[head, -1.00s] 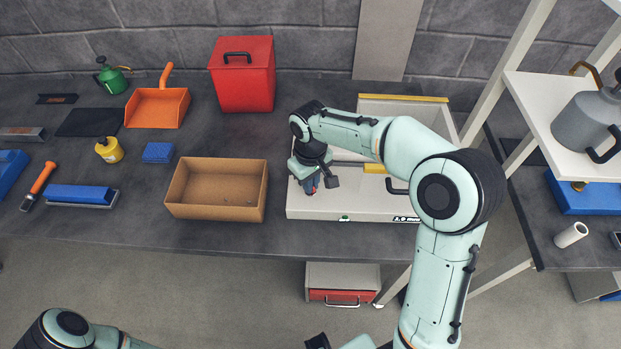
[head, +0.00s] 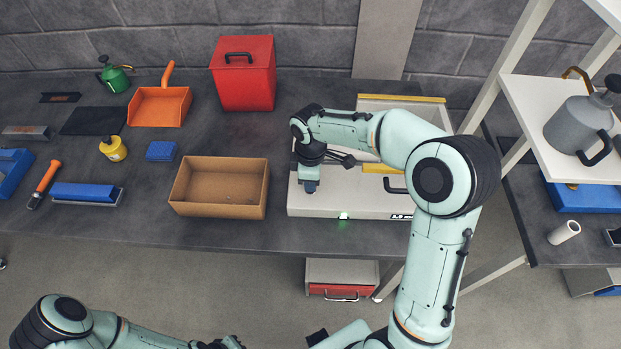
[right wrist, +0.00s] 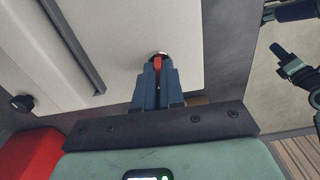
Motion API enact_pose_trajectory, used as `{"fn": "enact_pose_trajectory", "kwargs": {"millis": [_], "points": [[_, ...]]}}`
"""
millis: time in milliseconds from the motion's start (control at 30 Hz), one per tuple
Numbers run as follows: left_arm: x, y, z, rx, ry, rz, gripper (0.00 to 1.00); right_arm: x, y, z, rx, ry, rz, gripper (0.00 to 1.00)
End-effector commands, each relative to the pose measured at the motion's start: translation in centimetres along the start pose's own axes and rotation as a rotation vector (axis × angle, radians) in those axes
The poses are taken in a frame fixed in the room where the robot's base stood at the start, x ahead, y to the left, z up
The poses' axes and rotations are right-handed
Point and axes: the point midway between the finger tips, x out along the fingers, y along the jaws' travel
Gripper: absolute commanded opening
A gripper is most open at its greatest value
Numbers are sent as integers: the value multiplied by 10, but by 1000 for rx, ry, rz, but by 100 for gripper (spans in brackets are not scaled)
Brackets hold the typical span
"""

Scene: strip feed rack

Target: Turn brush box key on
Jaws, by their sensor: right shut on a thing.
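The brush box (head: 365,208) is a wide white box on the bench, with a green light (head: 344,215) glowing on its front edge. My right gripper (head: 310,187) points down at the box's left part. In the right wrist view the right gripper's blue-grey fingers (right wrist: 157,75) are shut on the red key (right wrist: 157,63), which sits in a round metal lock on the white face. The fingers hide most of the key. My left gripper (head: 228,342) shows only partly at the bottom edge of the head view, and its jaws cannot be made out.
An open cardboard box (head: 218,209) stands just left of the brush box. A red bin (head: 243,85) stands behind, with an orange dustpan (head: 160,107) beside it. A white shelf with a grey can (head: 580,125) is at the right. The bench's front strip is clear.

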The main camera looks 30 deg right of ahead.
Motion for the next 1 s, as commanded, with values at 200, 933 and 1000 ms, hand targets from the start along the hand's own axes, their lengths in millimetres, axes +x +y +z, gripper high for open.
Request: {"fn": "enact_pose_trajectory", "kwargs": {"millis": [200,933,1000], "points": [[-2,1,-1,1,2,1,0,0,0,0,-49,-1,0,0],[-2,1,-1,1,2,1,0,0,0,0,-59,0,1,34],[-2,1,-1,1,2,1,0,0,0,0,-59,0,1,34]]}}
